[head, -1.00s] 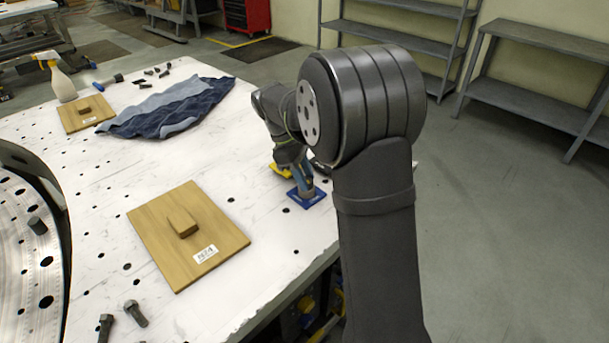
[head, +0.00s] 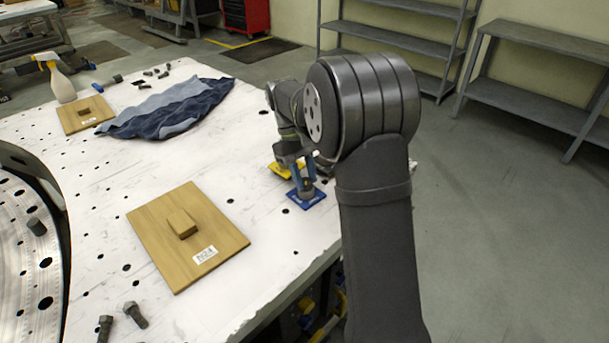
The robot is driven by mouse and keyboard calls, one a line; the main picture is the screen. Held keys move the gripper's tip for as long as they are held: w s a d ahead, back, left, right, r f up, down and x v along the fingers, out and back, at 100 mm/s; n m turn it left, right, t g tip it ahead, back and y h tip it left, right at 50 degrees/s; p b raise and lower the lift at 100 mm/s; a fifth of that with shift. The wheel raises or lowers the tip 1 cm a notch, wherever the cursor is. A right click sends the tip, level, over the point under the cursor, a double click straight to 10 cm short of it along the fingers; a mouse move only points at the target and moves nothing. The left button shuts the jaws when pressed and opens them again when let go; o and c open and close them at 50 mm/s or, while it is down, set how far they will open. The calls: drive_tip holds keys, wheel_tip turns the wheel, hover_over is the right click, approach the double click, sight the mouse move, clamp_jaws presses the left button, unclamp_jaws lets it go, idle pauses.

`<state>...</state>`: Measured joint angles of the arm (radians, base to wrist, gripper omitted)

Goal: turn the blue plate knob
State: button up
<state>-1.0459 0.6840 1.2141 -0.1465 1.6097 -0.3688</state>
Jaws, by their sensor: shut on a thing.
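The blue plate (head: 312,202) lies flat on the white table near its right edge. Its knob, in the middle of the plate, is mostly hidden by my gripper. My gripper (head: 305,190) points down over the blue plate and is shut on the knob. A yellow plate (head: 280,169) lies just behind the blue plate, partly hidden by my arm.
A large wooden plate (head: 160,225) with a wooden block knob lies to the left, and a smaller one (head: 75,122) at the back left. A blue cloth (head: 170,112), a spray bottle (head: 60,80) and bolts (head: 135,315) are on the table. The white table's middle (head: 150,165) is clear.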

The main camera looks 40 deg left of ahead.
drive_tip(key=shift+w+m+g+y, duration=0.1)
drive_tip(key=shift+m+g+y, duration=0.4)
drive_tip(key=shift+m, duration=1.4)
drive_tip(key=shift+w+m+g, duration=0.1)
drive_tip(key=shift+m+g, duration=0.6)
drive_tip(key=shift+m, duration=0.9)
drive_tip(key=o, duration=1)
drive_tip(key=shift+d, duration=0.1)
drive_tip(key=v, duration=1.2)
drive_tip(key=shift+d+r, duration=0.1)
drive_tip(key=shift+d, duration=0.1)
drive_tip(key=x, duration=1.2)
drive_tip(key=shift+a, duration=0.2)
